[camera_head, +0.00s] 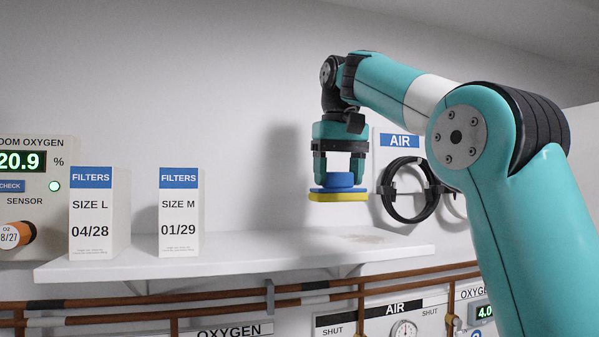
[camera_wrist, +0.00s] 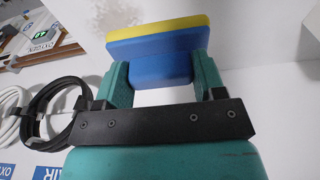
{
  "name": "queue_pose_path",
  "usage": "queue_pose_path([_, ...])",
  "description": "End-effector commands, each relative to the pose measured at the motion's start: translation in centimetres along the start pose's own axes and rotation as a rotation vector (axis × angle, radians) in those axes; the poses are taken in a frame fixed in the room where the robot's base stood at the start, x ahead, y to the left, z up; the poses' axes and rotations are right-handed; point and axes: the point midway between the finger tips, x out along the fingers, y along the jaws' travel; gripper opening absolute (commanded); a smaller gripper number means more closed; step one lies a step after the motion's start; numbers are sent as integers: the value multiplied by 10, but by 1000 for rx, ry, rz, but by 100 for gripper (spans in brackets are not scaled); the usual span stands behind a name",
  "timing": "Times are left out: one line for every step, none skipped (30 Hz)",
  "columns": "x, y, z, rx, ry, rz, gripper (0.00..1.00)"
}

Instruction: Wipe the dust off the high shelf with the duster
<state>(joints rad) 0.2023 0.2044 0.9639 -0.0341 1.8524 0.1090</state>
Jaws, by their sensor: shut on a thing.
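My gripper (camera_head: 339,172) is shut on the duster (camera_head: 338,196), a blue block with a yellow pad underneath. The duster is held level in the air above the right part of the white high shelf (camera_head: 250,255), apart from its surface. A faint brownish dust patch (camera_head: 372,239) lies on the shelf near its right end, below and a little right of the duster. In the wrist view the duster (camera_wrist: 155,62) sits between the fingers of my gripper (camera_wrist: 158,82); the dust does not show clearly there.
Two white filter boxes, size L (camera_head: 92,215) and size M (camera_head: 180,212), stand on the left of the shelf. A black coiled hose (camera_head: 410,190) hangs on the wall at right. An oxygen sensor (camera_head: 35,185) is at far left. Pipes (camera_head: 230,293) run below. The shelf's middle is clear.

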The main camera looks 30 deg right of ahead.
Motion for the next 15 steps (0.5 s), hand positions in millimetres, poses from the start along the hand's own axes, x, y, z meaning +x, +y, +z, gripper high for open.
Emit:
queue_pose_path([2, 1, 1, 1, 0, 0, 44])
queue_pose_path([4, 1, 1, 2, -1, 0, 44])
queue_pose_path([7, 1, 1, 2, -3, 1, 44])
queue_pose_path([10, 1, 2, 2, -2, 0, 44])
queue_pose_path([13, 1, 2, 2, -3, 0, 44])
queue_pose_path([18, 1, 3, 2, -2, 0, 44])
queue_pose_path([21, 1, 4, 2, -3, 0, 44])
queue_pose_path([24, 1, 4, 2, -2, 0, 44])
queue_pose_path([29, 1, 4, 1, -4, 1, 44])
queue_pose_path([32, 0, 5, 1, -2, 1, 44])
queue_pose_path([35, 0, 5, 1, -3, 0, 44])
queue_pose_path([39, 0, 6, 1, -2, 0, 44])
queue_pose_path([42, 0, 6, 1, -1, 0, 44])
queue_pose_path([44, 0, 6, 1, -2, 1, 44])
queue_pose_path([48, 0, 6, 0, -1, 1, 44])
